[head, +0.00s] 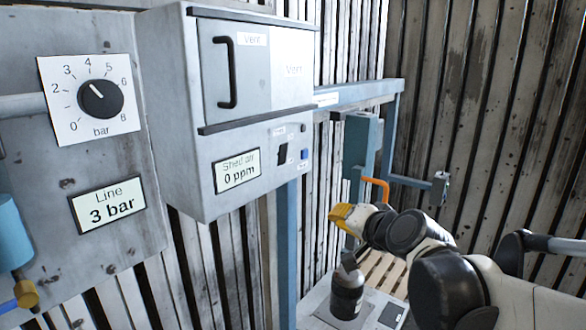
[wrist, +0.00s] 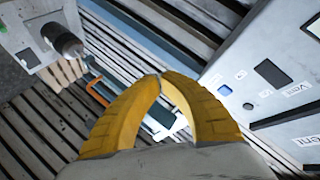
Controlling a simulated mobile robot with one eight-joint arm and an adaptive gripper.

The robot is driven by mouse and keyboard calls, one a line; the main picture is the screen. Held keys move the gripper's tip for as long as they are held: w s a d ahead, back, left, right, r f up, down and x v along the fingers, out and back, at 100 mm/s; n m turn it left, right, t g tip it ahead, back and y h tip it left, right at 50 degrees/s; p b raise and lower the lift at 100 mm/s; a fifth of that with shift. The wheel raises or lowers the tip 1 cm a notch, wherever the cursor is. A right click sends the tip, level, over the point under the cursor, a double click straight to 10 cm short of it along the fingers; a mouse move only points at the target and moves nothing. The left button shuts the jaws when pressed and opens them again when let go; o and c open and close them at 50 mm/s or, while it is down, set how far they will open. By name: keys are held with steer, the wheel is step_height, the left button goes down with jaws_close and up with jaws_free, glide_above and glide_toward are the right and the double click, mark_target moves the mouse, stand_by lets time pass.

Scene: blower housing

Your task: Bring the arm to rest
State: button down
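My arm reaches in from the lower right of the head view, with my gripper (head: 343,216) out in front of the grey vent box and below its right side. In the wrist view the two yellow fingers of my gripper (wrist: 160,78) curve in and their tips meet. Nothing shows held between them; only background appears through the gap below the tips. The gripper touches nothing that I can see.
The vent box (head: 205,110), reading 0 ppm, is at upper centre; a line panel (head: 108,225) with a dial is left. An orange handle (head: 376,186) on blue pipework stands behind the gripper. A dark canister (head: 347,293) stands below it. Wooden walls enclose the space.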

steer(key=s+d+f+n+g+h+b, duration=0.1)
steer(key=s+d+f+n+g+b, duration=0.1)
steer(key=s+f+b, duration=0.5)
steer(key=s+d+f+n+g+h+b, duration=0.1)
steer(key=s+f+b, duration=0.6)
steer(key=f, duration=1.1)
steer(key=s+d+f+n+g+h+b, duration=0.2)
steer(key=s+d+f+b, duration=0.3)
steer(key=s+f, duration=0.6)
steer(key=f+b, duration=0.1)
steer(key=b, duration=0.1)
steer(key=shift+d+f+n+g+b, duration=0.15)
steer(key=shift+n+g+b, duration=0.15)
steer(key=shift+b, duration=0.05)
